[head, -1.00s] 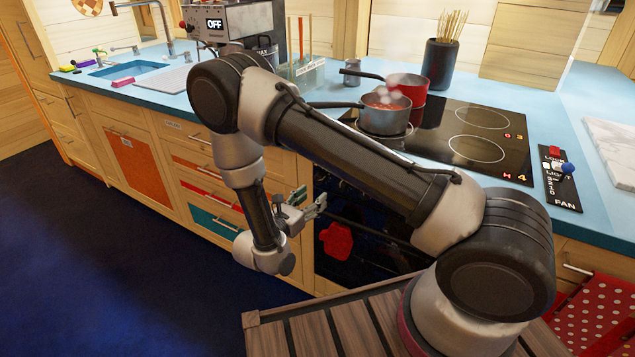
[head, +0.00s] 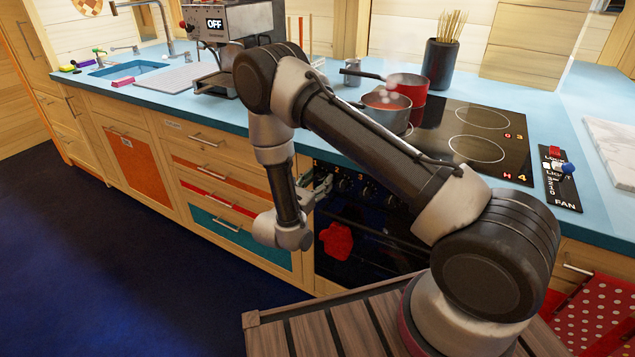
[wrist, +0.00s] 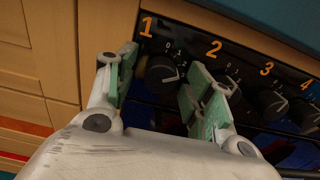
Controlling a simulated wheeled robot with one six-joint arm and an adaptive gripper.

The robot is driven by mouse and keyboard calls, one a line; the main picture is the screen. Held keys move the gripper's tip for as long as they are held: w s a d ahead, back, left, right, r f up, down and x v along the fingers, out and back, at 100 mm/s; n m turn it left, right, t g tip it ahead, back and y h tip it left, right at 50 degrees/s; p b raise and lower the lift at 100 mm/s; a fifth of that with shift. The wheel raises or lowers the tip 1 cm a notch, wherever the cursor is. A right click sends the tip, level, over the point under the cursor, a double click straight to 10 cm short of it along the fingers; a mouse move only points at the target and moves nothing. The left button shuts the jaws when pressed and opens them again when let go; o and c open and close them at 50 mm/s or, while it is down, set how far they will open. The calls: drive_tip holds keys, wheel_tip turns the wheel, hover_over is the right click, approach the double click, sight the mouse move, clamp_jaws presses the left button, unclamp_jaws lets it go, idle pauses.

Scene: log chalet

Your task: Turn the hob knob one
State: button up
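Hob knob one (wrist: 160,74) is a dark round knob under the orange number 1 on the black oven panel, with a pale line on its face. In the wrist view, my gripper (wrist: 163,66) is open, with one green-padded finger left of the knob and the other to its right. Whether either finger touches it I cannot tell. In the head view, my gripper (head: 322,187) is at the left end of the knob row, and knob one is hidden there behind it.
Knobs two (wrist: 226,84), three (wrist: 269,102) and four (wrist: 307,114) sit to the right. Above are the hob (head: 478,125), a steaming grey pan (head: 388,117) and a red pan (head: 413,92). A red mitt (head: 336,241) hangs on the oven front.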

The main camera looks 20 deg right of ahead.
drive_tip(key=c, duration=0.9)
drive_tip(key=shift+n, duration=0.4)
drive_tip(key=n, duration=0.4)
drive_tip(key=shift+n, duration=0.4)
drive_tip(key=n, duration=0.6)
drive_tip(key=shift+s, duration=0.1)
drive_tip(key=shift+n, duration=0.3)
drive_tip(key=o, duration=1)
